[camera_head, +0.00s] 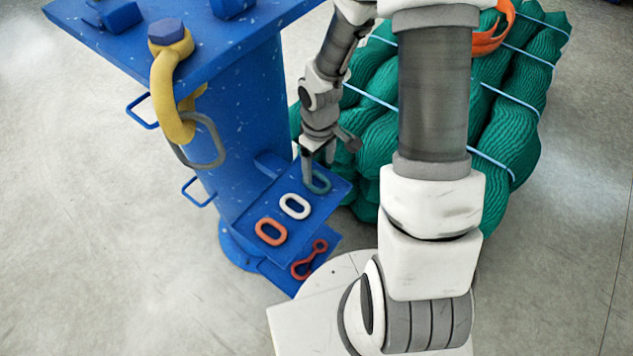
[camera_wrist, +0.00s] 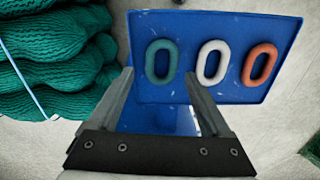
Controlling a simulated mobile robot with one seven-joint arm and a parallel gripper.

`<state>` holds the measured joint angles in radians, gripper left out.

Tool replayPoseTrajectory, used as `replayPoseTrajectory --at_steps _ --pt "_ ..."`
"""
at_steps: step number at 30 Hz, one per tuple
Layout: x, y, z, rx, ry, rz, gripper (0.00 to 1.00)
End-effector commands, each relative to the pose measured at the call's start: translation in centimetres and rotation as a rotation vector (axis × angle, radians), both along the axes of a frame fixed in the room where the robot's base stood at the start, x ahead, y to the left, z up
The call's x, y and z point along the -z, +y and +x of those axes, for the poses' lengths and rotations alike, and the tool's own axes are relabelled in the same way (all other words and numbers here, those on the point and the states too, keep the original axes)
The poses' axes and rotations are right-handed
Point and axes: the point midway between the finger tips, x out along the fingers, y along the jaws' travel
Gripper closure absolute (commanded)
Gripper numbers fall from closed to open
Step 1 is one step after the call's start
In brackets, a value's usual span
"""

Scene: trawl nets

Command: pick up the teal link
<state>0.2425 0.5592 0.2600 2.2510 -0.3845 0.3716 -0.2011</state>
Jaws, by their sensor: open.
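The teal link (camera_wrist: 150,62) is an oval ring lying flat on a blue shelf (camera_wrist: 220,22). In the head view the teal link (camera_head: 326,183) shows at the shelf's far end, partly hidden by my gripper (camera_head: 318,172).
A white link (camera_head: 295,206) and an orange link (camera_head: 271,231) lie beside it in a row. A red piece (camera_head: 309,260) lies on a lower plate. A blue post (camera_head: 245,110) holds a yellow shackle (camera_head: 169,90). Green net bundles (camera_head: 520,100) lie behind my arm.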

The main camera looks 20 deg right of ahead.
Motion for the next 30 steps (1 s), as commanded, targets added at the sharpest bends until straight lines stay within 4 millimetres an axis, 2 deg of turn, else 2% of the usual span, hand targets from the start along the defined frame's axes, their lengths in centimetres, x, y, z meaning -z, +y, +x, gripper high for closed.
replayPoseTrajectory --at_steps 12,21,23,30 --pt "4.9 0.6 0.2 0.0 0.002 0.0 0.18" --pt "5.2 0.5 0.3 0.001 0.0 0.0 0.18" --pt "5.2 0.5 0.3 0.001 0.0 0.0 0.27" --pt "5.2 0.5 0.3 0.001 0.0 0.0 0.7"
